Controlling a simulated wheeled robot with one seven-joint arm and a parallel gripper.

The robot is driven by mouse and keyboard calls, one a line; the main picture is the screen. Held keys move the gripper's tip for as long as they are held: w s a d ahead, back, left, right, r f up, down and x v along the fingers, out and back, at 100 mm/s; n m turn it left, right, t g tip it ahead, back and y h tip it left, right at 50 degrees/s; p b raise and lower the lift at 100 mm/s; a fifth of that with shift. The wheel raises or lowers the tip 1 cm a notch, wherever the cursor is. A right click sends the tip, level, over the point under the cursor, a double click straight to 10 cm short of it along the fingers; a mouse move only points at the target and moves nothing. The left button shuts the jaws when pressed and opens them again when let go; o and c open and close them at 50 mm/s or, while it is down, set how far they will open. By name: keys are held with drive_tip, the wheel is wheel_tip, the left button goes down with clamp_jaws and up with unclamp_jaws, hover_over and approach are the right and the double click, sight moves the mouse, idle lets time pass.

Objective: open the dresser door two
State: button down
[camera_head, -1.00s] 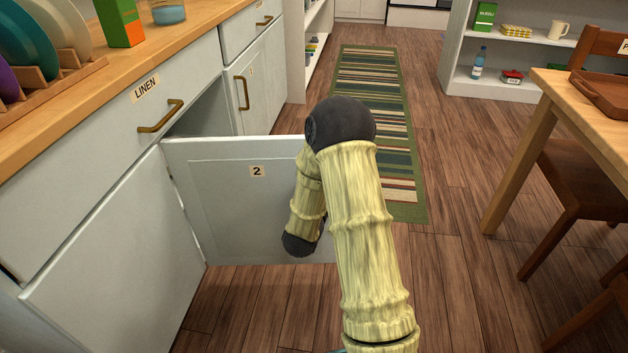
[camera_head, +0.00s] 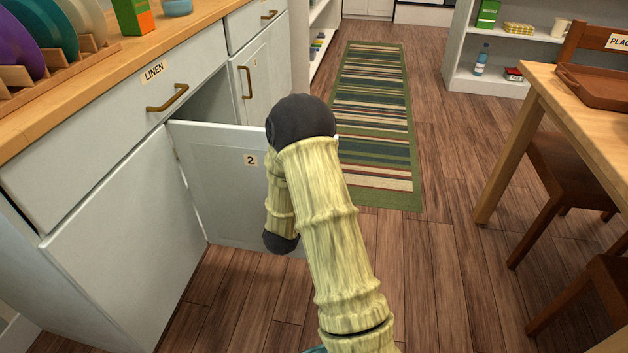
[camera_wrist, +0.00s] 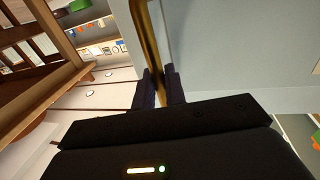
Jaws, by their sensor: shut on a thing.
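Dresser door two (camera_head: 215,185), a pale grey panel labelled "2", stands swung out from the dresser front in the head view. Its labelled face is toward me, and a dark opening shows beyond its top edge. My arm covers the door's free edge and its handle there. In the wrist view, my gripper (camera_wrist: 159,84) is shut on the brass bar handle (camera_wrist: 147,30), with a dark finger on each side of it. The pale door face (camera_wrist: 235,50) fills the right of that view. My gripper is hidden in the head view.
A drawer labelled "LINEN" (camera_head: 110,135) is shut above the door. Another cabinet door (camera_head: 262,85) farther along is shut. A striped rug (camera_head: 375,120) lies beyond my arm. A wooden table (camera_head: 580,115) and chairs stand at right. Bare floor (camera_head: 440,280) lies between.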

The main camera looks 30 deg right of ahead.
drive_tip(key=shift+a, duration=0.1)
drive_tip(key=c, duration=1.8)
unclamp_jaws()
drive_tip(key=p+v, duration=0.4)
drive_tip(key=v, duration=1.3)
drive_tip(key=shift+s, duration=0.25)
drive_tip(key=shift+w, duration=0.1)
